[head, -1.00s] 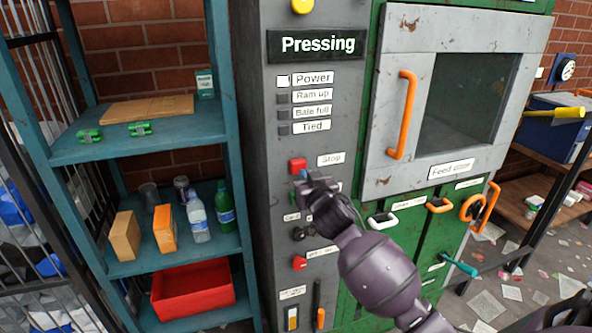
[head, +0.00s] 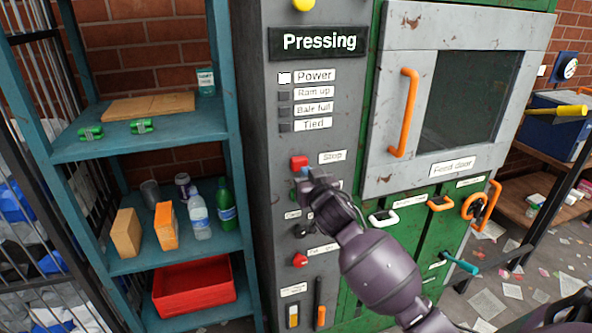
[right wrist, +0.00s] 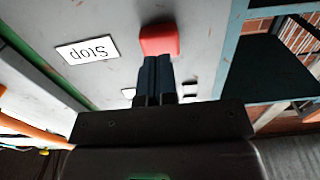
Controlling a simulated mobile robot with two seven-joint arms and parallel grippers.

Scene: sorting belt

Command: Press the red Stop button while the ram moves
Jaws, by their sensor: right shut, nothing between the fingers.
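The red Stop button (head: 299,162) sits on the grey control panel (head: 265,120), left of its "Stop" label (head: 332,157). My right gripper (head: 305,174) is shut and empty, with its fingertips just below the button in the head view. In the right wrist view the shut fingers (right wrist: 158,62) reach up to the edge of the red button (right wrist: 160,40); I cannot tell whether they touch it. The "Power" lamp (head: 284,78) is white; the "Ram up", "Bale full" and "Tied" lamps are dark. The ram itself is not visible. My left gripper is not in view.
The feed door (head: 396,185) with its orange handle (head: 404,112) is shut. Another red control (head: 300,260) sits lower on the panel. A teal shelf (head: 180,134) with bottles, boxes and a red bin (head: 195,286) stands at left.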

